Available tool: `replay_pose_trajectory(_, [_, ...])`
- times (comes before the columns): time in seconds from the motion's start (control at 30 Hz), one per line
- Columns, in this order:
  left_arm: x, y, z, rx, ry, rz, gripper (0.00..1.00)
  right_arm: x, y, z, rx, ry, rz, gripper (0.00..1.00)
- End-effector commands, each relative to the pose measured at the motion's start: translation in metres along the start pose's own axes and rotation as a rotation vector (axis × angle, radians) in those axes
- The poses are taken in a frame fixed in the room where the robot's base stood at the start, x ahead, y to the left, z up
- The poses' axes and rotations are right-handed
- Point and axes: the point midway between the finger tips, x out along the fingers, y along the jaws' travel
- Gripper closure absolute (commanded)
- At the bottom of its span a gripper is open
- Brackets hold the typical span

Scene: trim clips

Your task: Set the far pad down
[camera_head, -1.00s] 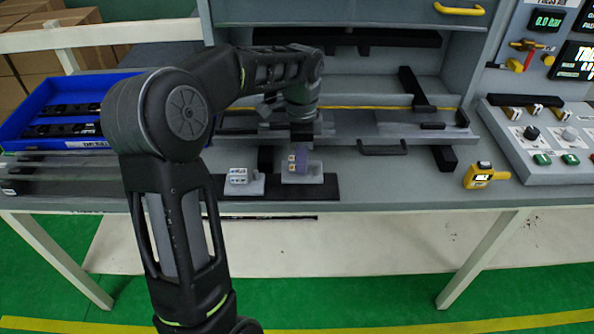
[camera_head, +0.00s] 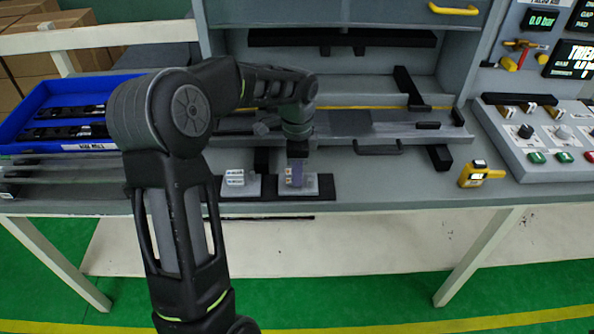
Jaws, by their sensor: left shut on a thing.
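My left gripper (camera_head: 297,164) comes down over the right-hand end of the black strip at the bench's front. It is shut on a small purplish-grey pad (camera_head: 298,178), which is upright at the right grey holder (camera_head: 312,189). Whether the pad rests on the holder or hangs just above it I cannot tell. The jaws are small and partly merge with the pad. A second block with white, marked faces (camera_head: 235,178) sits on the left grey holder (camera_head: 254,187). My right gripper is not in view.
The black strip (camera_head: 325,186) lies along the bench front. Behind it is a press bed with a handle (camera_head: 378,148). A yellow handheld device (camera_head: 480,174) stands at right, beside a button console (camera_head: 535,150). A blue bin (camera_head: 45,105) with black parts is at left.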

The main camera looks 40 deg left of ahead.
Motion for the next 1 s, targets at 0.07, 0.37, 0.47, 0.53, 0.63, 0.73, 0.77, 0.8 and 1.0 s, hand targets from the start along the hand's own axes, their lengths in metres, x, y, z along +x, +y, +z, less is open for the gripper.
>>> replay_pose_trajectory(0.07, [0.004, 0.0, 0.0, 0.0, 0.0, 0.0, 1.0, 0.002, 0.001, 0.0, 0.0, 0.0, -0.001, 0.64])
replay_pose_trajectory(0.37, [0.003, 0.0, 0.0, 0.001, 0.0, 0.001, 0.57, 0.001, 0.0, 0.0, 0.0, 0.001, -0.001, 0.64])
replay_pose_trajectory(0.47, [0.003, 0.0, 0.0, 0.001, 0.0, 0.001, 0.57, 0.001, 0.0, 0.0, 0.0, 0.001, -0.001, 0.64])
replay_pose_trajectory(0.53, [0.002, 0.0, 0.0, 0.001, 0.0, 0.001, 0.57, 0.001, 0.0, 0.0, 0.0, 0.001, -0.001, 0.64])
replay_pose_trajectory(0.63, [0.001, 0.0, 0.0, 0.0, 0.0, 0.0, 0.57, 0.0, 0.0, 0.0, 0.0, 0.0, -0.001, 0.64])
replay_pose_trajectory(0.73, [-0.004, 0.0, 0.0, 0.0, 0.0, -0.001, 0.57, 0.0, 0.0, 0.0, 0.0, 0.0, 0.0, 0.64])
replay_pose_trajectory(0.77, [-0.007, -0.001, 0.0, 0.0, 0.0, -0.001, 0.57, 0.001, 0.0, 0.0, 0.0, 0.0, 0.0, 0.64])
replay_pose_trajectory(0.8, [-0.011, -0.001, 0.0, 0.0, 0.0, -0.002, 0.57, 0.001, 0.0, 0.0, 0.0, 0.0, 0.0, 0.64])
replay_pose_trajectory(1.0, [-0.046, -0.001, -0.001, 0.001, 0.001, -0.004, 0.57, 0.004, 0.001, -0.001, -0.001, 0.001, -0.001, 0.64])
